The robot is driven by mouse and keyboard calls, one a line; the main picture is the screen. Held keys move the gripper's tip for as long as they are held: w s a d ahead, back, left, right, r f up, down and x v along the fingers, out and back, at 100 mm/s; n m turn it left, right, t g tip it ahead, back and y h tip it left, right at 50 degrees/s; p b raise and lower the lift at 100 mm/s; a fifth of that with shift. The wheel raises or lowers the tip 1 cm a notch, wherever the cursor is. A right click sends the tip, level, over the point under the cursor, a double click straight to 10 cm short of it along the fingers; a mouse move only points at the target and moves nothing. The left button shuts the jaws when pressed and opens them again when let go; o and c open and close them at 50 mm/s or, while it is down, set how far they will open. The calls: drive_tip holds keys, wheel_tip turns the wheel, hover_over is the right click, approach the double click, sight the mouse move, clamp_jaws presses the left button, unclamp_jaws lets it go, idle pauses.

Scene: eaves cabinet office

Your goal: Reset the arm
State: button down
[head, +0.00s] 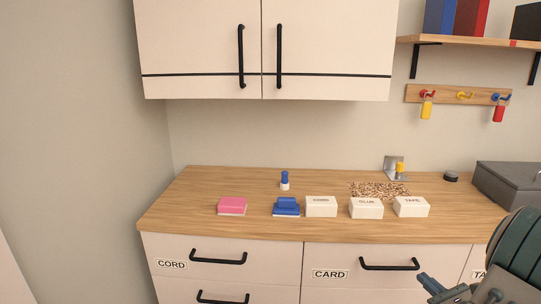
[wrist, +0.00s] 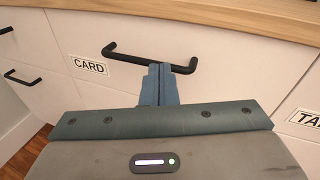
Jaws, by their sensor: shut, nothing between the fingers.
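My gripper (head: 429,284) is at the lower right of the head view, in front of the drawers below the counter. In the wrist view its fingers (wrist: 159,72) are pressed together and hold nothing. They overlap the black handle (wrist: 130,52) of the drawer labelled CARD in that view; I cannot tell whether they touch it. The CARD drawer (head: 330,257) looks closed in the head view, with its handle (head: 390,265) just above and left of my gripper.
The wooden counter (head: 200,185) carries a pink block (head: 232,206), a blue block (head: 286,207), several white labelled boxes (head: 321,206) and a grey case (head: 510,182). A wall cabinet (head: 200,40) with closed doors hangs above. The CORD drawer (head: 172,248) is at left.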

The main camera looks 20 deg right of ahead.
drive_tip(key=w+a+r+n+g+y+p, duration=0.3)
drive_tip(key=a+r+n, duration=0.15)
drive_tip(key=a, duration=0.55)
drive_tip(key=w+a+r+n+g+y+p, duration=0.2)
drive_tip(key=a+r+n+g+y, duration=0.3)
drive_tip(key=a, duration=0.4)
drive_tip(key=w+a+r+n+g+y+p, duration=0.2)
drive_tip(key=w+a+r+n+p, duration=0.1)
drive_tip(key=a+n, duration=0.55)
drive_tip(key=s+a+r+n+g+h+p, duration=0.2)
drive_tip(key=s+a+r+n+h+p, duration=0.2)
drive_tip(key=a+r+n+p, duration=0.2)
drive_tip(key=s+a+r+n+g+h+p, duration=0.2)
drive_tip(key=s+a+r+n+h+p, duration=0.2)
drive_tip(key=a+r+n, duration=0.4)
drive_tip(key=shift+s+a+r+n+p, duration=0.2)
drive_tip(key=shift+s+r+n+p, duration=0.5)
drive_tip(key=shift+n, duration=1.1)
drive_tip(key=shift+f, duration=0.15)
